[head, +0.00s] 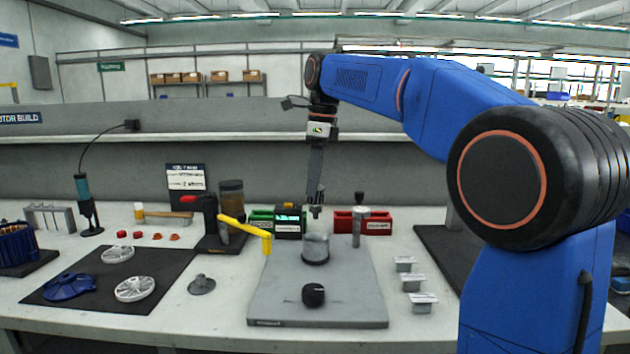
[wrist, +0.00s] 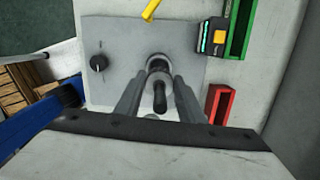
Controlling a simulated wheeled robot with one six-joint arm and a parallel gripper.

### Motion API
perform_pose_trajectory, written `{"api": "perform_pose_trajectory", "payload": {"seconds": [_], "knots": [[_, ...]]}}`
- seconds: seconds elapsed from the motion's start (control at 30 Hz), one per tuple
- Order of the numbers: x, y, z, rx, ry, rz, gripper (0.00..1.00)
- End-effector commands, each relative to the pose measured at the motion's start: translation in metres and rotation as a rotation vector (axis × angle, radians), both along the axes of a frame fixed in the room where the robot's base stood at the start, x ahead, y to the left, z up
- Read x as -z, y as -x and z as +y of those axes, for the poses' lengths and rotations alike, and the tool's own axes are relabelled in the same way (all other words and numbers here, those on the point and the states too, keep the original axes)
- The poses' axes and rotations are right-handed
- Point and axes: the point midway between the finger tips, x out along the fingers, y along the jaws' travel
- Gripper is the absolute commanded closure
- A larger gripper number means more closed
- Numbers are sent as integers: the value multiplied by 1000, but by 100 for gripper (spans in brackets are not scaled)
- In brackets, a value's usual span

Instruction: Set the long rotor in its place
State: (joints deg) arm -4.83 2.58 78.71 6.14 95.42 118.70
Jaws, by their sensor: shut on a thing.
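My gripper (head: 316,190) points straight down and is shut on a slim, dark grey rotor (head: 316,211). In the wrist view the rotor (wrist: 160,98) shows as a dark shaft between the two fingers of my gripper (wrist: 159,92). The rotor hangs above a grey, cup-like housing (head: 316,250) with a dark base ring, which stands on the grey plate (head: 270,300). In the head view a gap shows between the rotor's lower end and the housing's rim. In the wrist view the housing's opening (wrist: 157,62) lies just beyond the rotor and is partly hidden by it.
A black knob (head: 313,294) sits at the plate's front. A red bin (head: 378,221) and a grey post (head: 357,225) stand behind right. Small grey blocks (head: 412,282) line the right. A dark mat (head: 105,280) lies left.

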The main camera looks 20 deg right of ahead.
Motion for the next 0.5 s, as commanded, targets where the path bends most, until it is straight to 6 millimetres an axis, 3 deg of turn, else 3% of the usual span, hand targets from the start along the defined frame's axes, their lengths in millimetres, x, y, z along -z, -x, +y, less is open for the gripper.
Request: {"api": "perform_pose_trajectory", "payload": {"seconds": [0.5], "knots": [[35,0,0,0,0,0,100]]}}
